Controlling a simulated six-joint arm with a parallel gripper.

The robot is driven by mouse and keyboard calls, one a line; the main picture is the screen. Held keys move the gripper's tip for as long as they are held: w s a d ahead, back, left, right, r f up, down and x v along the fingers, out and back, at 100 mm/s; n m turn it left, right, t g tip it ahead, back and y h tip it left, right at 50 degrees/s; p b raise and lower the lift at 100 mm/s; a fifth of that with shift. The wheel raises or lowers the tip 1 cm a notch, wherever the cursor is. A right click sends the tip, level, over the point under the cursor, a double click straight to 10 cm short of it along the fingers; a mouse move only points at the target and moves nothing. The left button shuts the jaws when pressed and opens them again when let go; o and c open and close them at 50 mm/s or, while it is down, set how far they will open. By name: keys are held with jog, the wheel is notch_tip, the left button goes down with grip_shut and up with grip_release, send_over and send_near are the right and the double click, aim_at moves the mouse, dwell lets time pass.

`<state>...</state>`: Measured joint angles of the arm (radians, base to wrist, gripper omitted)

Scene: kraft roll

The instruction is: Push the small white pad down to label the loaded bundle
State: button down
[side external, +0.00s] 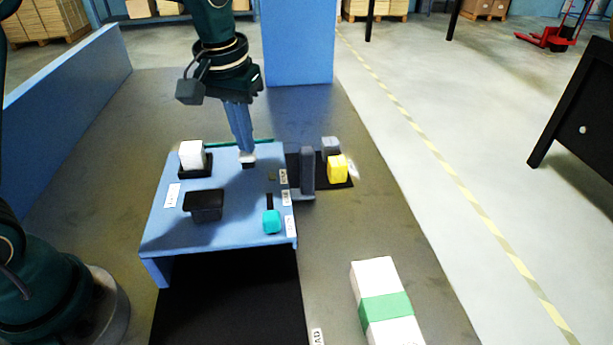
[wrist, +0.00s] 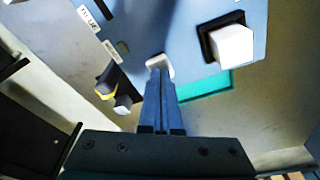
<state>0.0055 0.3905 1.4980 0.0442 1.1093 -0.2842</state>
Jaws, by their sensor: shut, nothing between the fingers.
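The small white pad (side external: 248,158) is on the blue table near its back right part. It also shows at the fingertips in the wrist view (wrist: 159,61). My gripper (side external: 245,150) is shut and empty, pointing down with its tips right at the pad. The fingers (wrist: 160,72) cover part of the pad, and I cannot tell whether they touch or press it. A white bundle with a green band (side external: 386,306) lies on the dark surface at front right, away from the gripper.
The blue table (side external: 230,232) also holds a white block (side external: 192,154) in a black holder, a black block (side external: 204,205) and a teal block (side external: 271,221). A dark grey upright (side external: 307,170), a yellow block (side external: 337,168) and a grey block (side external: 330,146) stand just right of it.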

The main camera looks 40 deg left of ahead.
aim_at(239, 171)
jog(key=shift+r, duration=2.95)
jog(key=s+r+t, duration=0.2)
jog(key=s+r, duration=0.3)
jog(key=s, duration=0.3)
jog(key=s+f+m, duration=0.1)
jog(key=s+f, duration=0.1)
jog(key=s, duration=0.1)
jog(key=s+f+t, duration=0.1)
jog(key=s+f, duration=0.2)
jog(key=s+f+m, duration=0.1)
jog(key=s+f, duration=0.1)
jog(key=s, duration=0.1)
jog(key=shift+s+d+f+m+t, duration=0.2)
jog(key=shift+d+f+m+t, duration=0.05)
jog(key=shift+d+m+t, duration=0.05)
jog(key=shift+f, duration=0.15)
jog(key=shift+w, duration=0.15)
